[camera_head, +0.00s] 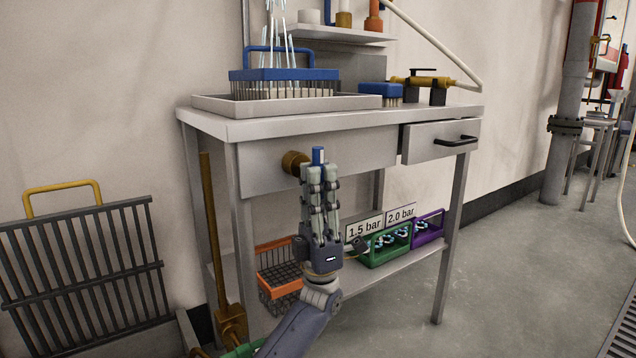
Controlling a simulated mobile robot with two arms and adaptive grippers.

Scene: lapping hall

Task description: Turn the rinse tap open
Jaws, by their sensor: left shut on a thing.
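The tap on the front of the bench has a round brass body (295,163) and a blue lever (318,155), whose end stands upright above my fingers. My left gripper (318,176) reaches up from below, in front of the bench, and is shut around the blue lever. Its fingers hide the lower part of the lever and some of the brass body. My right gripper is not in view.
The bench top (285,127) carries a grey tray (225,104) with a blue rack, pale vertical streaks above it, and a brass fitting (430,82). A drawer (430,143) is right of the tap. Crates stand on the lower shelf; a dark grate (85,262) is left.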

